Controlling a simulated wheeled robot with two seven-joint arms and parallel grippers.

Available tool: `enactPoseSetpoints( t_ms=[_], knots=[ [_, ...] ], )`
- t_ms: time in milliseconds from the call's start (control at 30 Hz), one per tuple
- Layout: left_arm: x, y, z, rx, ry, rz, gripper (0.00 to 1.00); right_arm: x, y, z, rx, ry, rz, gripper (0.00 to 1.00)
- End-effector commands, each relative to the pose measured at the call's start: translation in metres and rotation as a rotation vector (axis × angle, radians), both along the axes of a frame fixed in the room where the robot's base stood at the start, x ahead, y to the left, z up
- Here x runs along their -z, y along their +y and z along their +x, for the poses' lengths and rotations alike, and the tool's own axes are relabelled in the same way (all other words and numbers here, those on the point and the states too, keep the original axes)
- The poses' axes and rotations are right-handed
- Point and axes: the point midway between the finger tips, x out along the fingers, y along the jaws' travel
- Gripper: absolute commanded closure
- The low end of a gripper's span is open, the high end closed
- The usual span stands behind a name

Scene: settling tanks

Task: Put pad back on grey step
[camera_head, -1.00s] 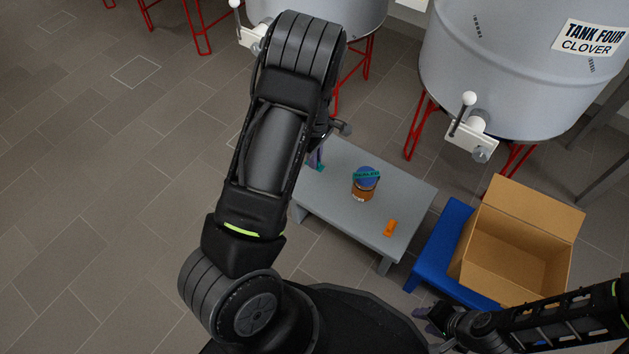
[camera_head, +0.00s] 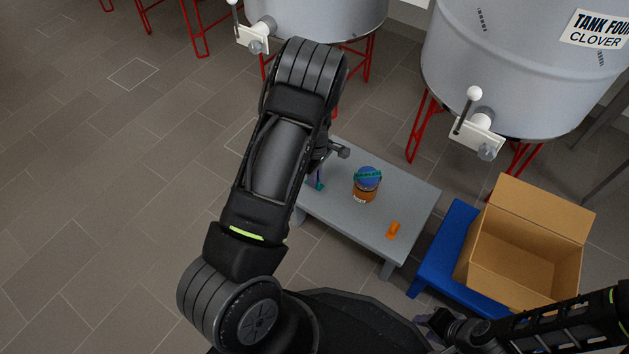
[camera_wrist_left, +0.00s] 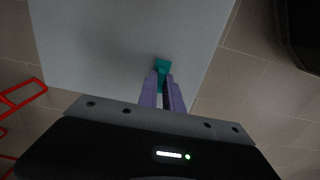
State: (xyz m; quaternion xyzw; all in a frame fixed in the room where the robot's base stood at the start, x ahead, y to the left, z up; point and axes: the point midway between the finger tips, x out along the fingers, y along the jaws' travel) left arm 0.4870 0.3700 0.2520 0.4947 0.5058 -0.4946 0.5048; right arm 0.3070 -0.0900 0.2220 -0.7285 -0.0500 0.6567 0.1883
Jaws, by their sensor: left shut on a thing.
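The teal pad (camera_wrist_left: 162,67) is small and sits between the purple fingertips of my left gripper (camera_wrist_left: 163,84), which is shut on it. In the head view the pad (camera_head: 319,186) shows as a small teal bit at the left end of the grey step (camera_head: 395,195). My left gripper (camera_head: 317,178) is there too, partly hidden by my arm. In the wrist view the step's grey top (camera_wrist_left: 110,40) lies beyond the pad; I cannot tell if they touch. My right gripper (camera_head: 432,321) is at the lower right, its jaws unclear.
A brown jar (camera_head: 363,193) with a blue lid and teal band stands on the step, with an orange piece (camera_head: 393,230) near its front right. A blue stool (camera_head: 445,250) bears an open cardboard box (camera_head: 512,268). Grey tanks (camera_head: 525,70) on red legs stand behind.

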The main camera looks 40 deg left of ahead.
Motion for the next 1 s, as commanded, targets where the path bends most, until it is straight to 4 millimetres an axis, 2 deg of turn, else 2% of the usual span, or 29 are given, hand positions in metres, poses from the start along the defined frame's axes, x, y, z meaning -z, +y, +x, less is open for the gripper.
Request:
enactPoseSetpoints(
  t_ms=[33,433,467,700,1000],
  knots=[
    [0.0054,0.0003,0.0000,-0.001,0.000,0.000,1.00,0.0034,0.0002,0.0006,0.000,-0.001,0.000,0.64],
    [0.0085,0.0002,0.0001,-0.001,0.000,0.000,1.00,0.0047,0.0001,0.0013,0.001,-0.004,-0.001,0.64],
    [0.0077,0.0002,0.0001,0.000,-0.001,0.000,0.89,0.0041,0.0001,0.0013,0.001,-0.004,-0.001,0.64],
    [0.0072,0.0001,0.0001,0.000,0.000,0.000,0.69,0.0036,0.0001,0.0013,0.001,-0.004,-0.001,0.64],
    [0.0052,0.0001,0.0002,0.000,-0.001,0.000,0.68,0.0022,0.0000,0.0012,0.001,-0.004,-0.001,0.64]
  ],
)
